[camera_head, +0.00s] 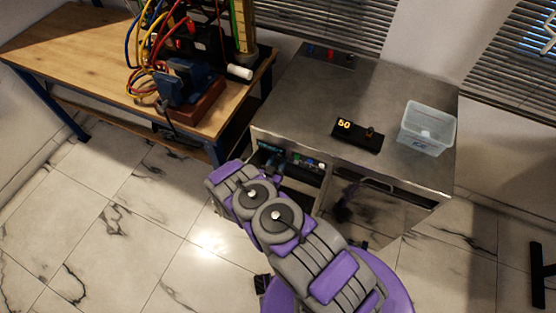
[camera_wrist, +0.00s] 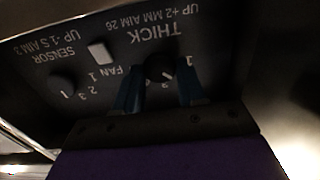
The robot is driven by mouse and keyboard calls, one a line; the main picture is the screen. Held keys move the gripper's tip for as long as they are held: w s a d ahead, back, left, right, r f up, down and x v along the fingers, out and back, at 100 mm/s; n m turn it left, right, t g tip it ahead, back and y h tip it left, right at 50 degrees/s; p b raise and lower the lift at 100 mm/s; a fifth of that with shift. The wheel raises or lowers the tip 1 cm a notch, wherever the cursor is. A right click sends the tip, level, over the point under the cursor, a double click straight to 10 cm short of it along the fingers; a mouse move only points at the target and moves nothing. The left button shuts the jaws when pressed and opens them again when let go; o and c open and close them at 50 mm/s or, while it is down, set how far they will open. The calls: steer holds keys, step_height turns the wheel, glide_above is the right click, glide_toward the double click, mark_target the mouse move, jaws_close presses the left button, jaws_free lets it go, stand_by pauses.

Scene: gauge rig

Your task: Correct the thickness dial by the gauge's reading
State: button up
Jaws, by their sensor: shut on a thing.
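The thickness dial (camera_wrist: 160,65) is a dark round knob on a black panel in the wrist view, under upside-down lettering "THICK" and "UP +2 MM AIM 26". My gripper (camera_wrist: 160,88) is shut on this dial, one blue finger on each side. Parts of the number scale around the dial are hidden by the fingers. In the head view, a black gauge (camera_head: 357,134) lies on the metal cabinet top and its display reads 50. The control panel (camera_head: 306,162) shows at the cabinet's upper front, partly hidden by my arm.
A sensor knob (camera_wrist: 63,86) and a pale fan switch (camera_wrist: 98,52) sit beside the dial. A clear bin (camera_head: 427,128) stands on the cabinet top (camera_head: 300,95). A wooden bench (camera_head: 75,62) with a blue vise (camera_head: 187,83) and cables is at left.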

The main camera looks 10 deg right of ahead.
steer(key=shift+n, duration=0.8)
steer(key=o, duration=1)
steer(key=p+v, duration=0.3)
steer(key=v, duration=1.4)
steer(key=shift+a, duration=0.2)
steer(key=shift+o, duration=0.2)
